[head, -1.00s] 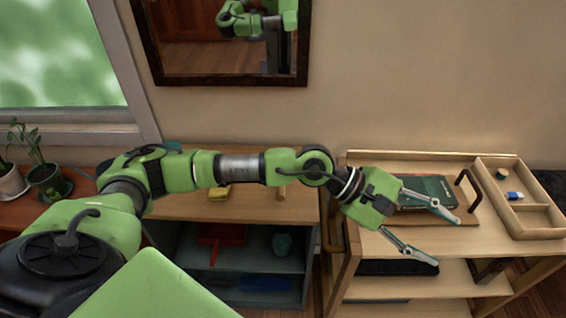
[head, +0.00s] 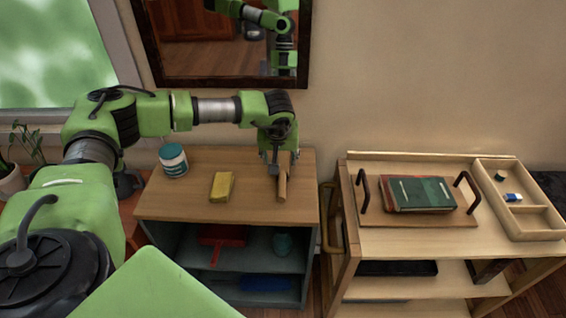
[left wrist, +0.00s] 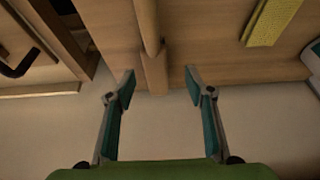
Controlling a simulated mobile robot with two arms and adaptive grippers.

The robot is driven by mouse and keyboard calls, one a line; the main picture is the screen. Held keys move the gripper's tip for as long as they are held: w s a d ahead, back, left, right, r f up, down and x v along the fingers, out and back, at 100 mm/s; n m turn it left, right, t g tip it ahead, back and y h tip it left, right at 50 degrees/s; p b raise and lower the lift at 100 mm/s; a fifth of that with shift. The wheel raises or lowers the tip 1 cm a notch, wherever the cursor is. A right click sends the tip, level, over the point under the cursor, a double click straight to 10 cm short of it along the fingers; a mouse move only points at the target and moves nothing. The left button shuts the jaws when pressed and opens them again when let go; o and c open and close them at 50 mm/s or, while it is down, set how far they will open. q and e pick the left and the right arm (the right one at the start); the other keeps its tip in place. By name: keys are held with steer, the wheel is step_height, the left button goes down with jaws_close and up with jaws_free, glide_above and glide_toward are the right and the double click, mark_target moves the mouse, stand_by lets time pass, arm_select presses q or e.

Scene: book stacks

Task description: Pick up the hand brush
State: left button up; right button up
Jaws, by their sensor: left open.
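The hand brush (head: 283,184) appears to be the light wooden, long-handled thing lying on the right part of the wooden cabinet top, its handle towards me. My left gripper (head: 277,158) is over its far end, pointing down, and partly hides it. In the left wrist view the brush (left wrist: 148,30) runs down from the top edge, its wider end lying between the lines of the two fingers. The left gripper (left wrist: 160,80) is open there, with nothing held. I cannot tell its exact height above the brush. My right gripper is not in view.
A yellow sponge-like block (head: 222,186) and a white-and-teal tub (head: 173,160) stand on the cabinet top (head: 245,211). A red thing (head: 222,235) lies on the shelf below. To the right, a trolley carries books (head: 418,193) on a tray. A mirror hangs behind.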

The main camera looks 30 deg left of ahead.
mark_target(283, 168)
arm_select(q)
steer(key=shift+w+f, duration=0.15)
steer(key=shift+f, duration=0.45)
steer(key=shift+w+f+p, duration=0.15)
steer(key=shift+f+p, duration=0.15)
steer(key=shift+f, duration=0.05)
steer(key=x, duration=0.1)
steer(key=p+x, duration=0.1)
steer(key=x, duration=0.1)
steer(key=shift+d+f, duration=0.3)
steer(key=shift+f, duration=0.05)
steer(key=shift+w+a+f, duration=0.1)
steer(key=shift+w+f, duration=0.1)
steer(key=shift+f, duration=0.2)
steer(key=shift+r, duration=0.1)
jaws_close()
